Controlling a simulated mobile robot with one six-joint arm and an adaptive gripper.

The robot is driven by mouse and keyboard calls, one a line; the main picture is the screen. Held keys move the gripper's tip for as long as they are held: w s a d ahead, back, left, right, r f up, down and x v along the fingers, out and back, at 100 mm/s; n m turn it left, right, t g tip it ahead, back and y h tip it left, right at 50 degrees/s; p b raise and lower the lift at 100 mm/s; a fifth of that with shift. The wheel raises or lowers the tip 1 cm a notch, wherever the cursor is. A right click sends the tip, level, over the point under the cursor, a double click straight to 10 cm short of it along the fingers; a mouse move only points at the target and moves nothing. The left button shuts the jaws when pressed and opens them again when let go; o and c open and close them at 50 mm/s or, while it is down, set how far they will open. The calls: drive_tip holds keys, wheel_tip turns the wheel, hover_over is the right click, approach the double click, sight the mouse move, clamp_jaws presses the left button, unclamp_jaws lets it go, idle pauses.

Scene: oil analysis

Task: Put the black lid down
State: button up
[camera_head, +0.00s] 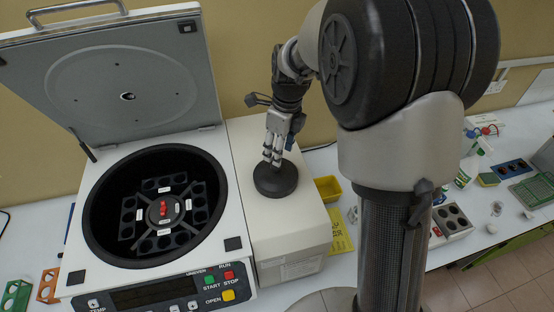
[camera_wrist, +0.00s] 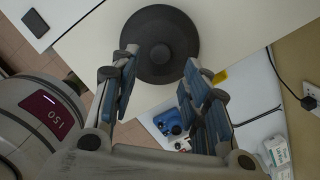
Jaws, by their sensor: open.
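The black lid (camera_head: 276,179) is a round dark disc with a raised centre. It lies flat on top of the white box (camera_head: 292,240) beside the centrifuge. In the wrist view the lid (camera_wrist: 158,42) shows just beyond the fingertips, with its centre knob facing me. My gripper (camera_head: 272,158) is above the lid and points down at it. In the wrist view my gripper (camera_wrist: 160,72) has its blue-padded fingers spread wide, with nothing held between them. I cannot tell whether a fingertip touches the lid.
The open centrifuge (camera_head: 240,243) stands left of the box, its hinged cover (camera_head: 128,85) raised and its rotor (camera_head: 160,210) exposed. A yellow bin (camera_head: 327,188) sits right of the box. A green rack (camera_head: 16,296) is at the far left. A grey block with dark wells (camera_head: 453,222) stands farther right.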

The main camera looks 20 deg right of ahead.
drive_tip(key=s+r+n+t, duration=0.2)
drive_tip(key=s+r+n, duration=1)
drive_tip(key=r, duration=0.1)
drive_tip(key=s+f+n+t+h, duration=0.1)
drive_tip(key=s+n, duration=1.4)
drive_tip(key=shift+a+f+t, duration=0.15)
drive_tip(key=shift+a+t, duration=0.15)
drive_tip(key=shift+a, duration=0.05)
wheel_tip(320, 180, down, 25)
drive_tip(key=b, duration=2.5)
drive_tip(key=shift+f, duration=0.2)
